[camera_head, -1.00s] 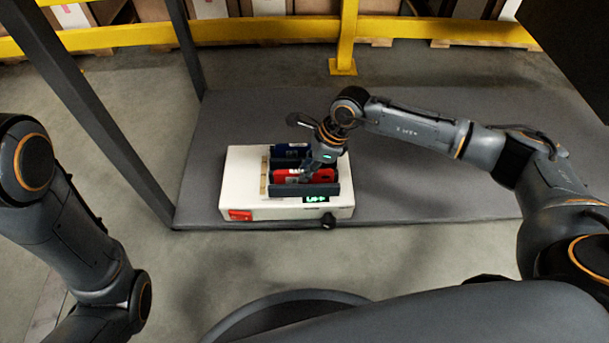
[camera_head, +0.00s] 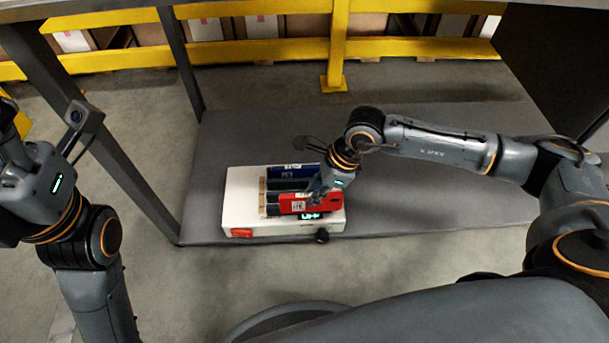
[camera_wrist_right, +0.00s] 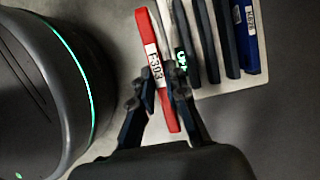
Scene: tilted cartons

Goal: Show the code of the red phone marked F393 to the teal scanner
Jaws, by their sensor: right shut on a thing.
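The red phone (camera_head: 325,202) is in my right gripper (camera_head: 316,194), at the front of the rack on the white box. In the right wrist view the red phone (camera_wrist_right: 142,33) has a white label reading F393, and the fingers of my right gripper (camera_wrist_right: 160,92) close on it from both sides. It stands clear of the dark slot walls there. A patterned white code label shows on its left part in the head view. I see no teal scanner that I can make out. Only a dark part of my left gripper (camera_head: 9,115) shows at the left edge; its fingertips are hidden.
The white box (camera_head: 240,205) has a red switch, a black knob and a green display. A blue phone (camera_head: 283,171) sits in its rear slot. The box stands on a grey platform (camera_head: 420,205) with free room at right. A dark post rises at left.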

